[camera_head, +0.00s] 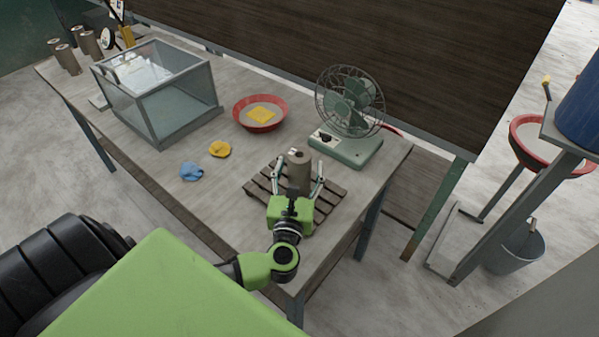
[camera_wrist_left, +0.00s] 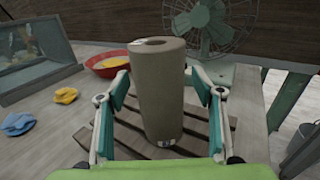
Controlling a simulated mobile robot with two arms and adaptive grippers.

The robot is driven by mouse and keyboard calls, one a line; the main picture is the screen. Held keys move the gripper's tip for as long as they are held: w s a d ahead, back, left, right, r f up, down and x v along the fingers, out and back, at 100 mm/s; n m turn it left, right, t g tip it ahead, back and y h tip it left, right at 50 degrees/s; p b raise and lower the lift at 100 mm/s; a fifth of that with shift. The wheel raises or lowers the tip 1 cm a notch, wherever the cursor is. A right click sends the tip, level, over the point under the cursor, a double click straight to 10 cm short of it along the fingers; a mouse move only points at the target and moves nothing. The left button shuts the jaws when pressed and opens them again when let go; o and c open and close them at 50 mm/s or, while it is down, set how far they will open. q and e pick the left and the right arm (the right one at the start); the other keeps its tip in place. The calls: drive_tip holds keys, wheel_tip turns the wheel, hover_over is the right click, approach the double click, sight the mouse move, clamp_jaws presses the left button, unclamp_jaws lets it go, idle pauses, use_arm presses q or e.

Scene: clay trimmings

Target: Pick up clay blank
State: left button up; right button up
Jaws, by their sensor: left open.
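The clay blank (camera_head: 299,171) is a grey-brown upright cylinder with a hole in its top. It stands on a slatted wooden pallet (camera_head: 262,189) near the table's right end. My left gripper (camera_head: 301,180) has a finger on each side of the blank. In the left wrist view the blank (camera_wrist_left: 158,95) stands between the two open fingers, with a visible gap on both sides near the fingertips. My left gripper is open and does not visibly grip it. The lower front of the blank is partly hidden by the gripper in the head view. My right gripper is not in view.
A green fan (camera_head: 348,145) stands just behind the blank. A red bowl (camera_head: 245,124) with a yellow item lies behind left. A glass box (camera_head: 160,100) and several other cylinders (camera_head: 68,60) stand farther left.

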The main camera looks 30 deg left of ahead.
use_arm(q)
drive_tip(key=c, duration=1.7)
drive_tip(key=shift+r, duration=0.1)
drive_tip(key=shift+c, duration=0.2)
